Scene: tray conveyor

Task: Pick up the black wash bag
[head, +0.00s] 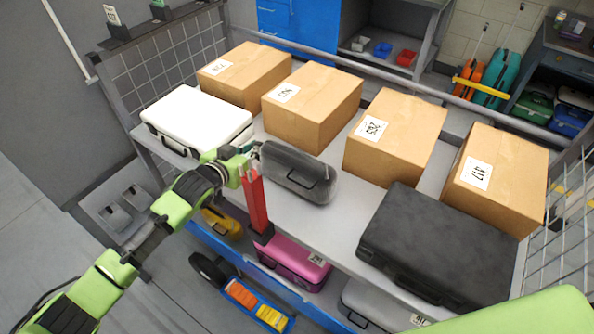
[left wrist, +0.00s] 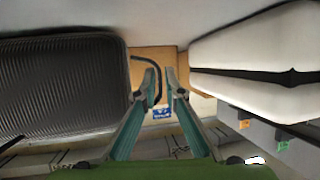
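The black wash bag (head: 312,180) is a dark, rounded bag standing on the grey table between a white case (head: 196,117) and a large black case (head: 435,250). My left gripper (head: 252,147) is at the bag's left end. In the left wrist view the bag's ribbed side (left wrist: 60,85) is left of my left gripper (left wrist: 161,74), and the white case (left wrist: 255,60) is on the right. The fingers are slightly apart, and a thin black strap loop curves by the left finger into the gap. I cannot tell whether they touch it. My right gripper is out of view.
Several cardboard boxes (head: 318,108) line the far side of the table. A red post (head: 256,200) stands at the near edge by my left gripper. A pink case (head: 293,262) and a yellow case (head: 222,221) sit below. Bare table shows around the bag.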

